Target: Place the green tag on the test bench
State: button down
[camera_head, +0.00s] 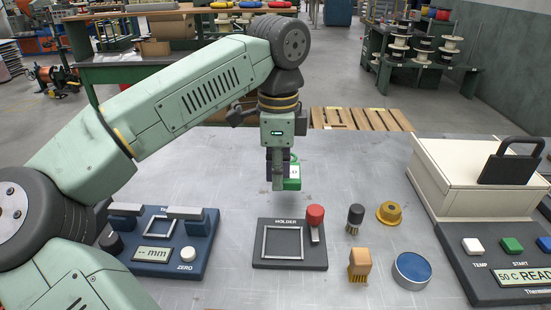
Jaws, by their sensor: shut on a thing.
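The green tag (293,182) hangs in my gripper (280,184), which points down above the grey metal test bench (222,214). The tag has a white patch with a dark mark. My gripper is shut on it, with the dark fingers partly in front of its left side. The tag appears to be a little above the bench, behind the black holder; the exact gap is hard to tell.
The holder (290,263) with a red knob stands just in front. A blue gauge (163,268) is at left. A brush (355,217), brass part (389,213), copper block (359,265) and blue-topped tin (411,270) are right. A thermal unit (478,180) stands far right.

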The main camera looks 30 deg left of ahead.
jog(key=p, duration=0.4)
send_over(255, 169)
jog(key=shift+s+d+f, duration=0.2)
jog(key=shift+d+f, duration=0.15)
jog(key=shift+f, duration=0.2)
jog(key=f, duration=0.1)
jog(key=f+p, duration=0.2)
jog(key=shift+w+a+f, duration=0.15)
jog(key=shift+a+f, duration=0.15)
jog(key=shift+f, duration=0.1)
jog(key=shift+f+b, duration=0.15)
jog(key=shift+b, duration=0.2)
jog(key=c, duration=1.6)
grip_release()
notch_tip(255, 169, up, 12)
jog(key=b, duration=0.1)
jog(key=shift+r, duration=0.25)
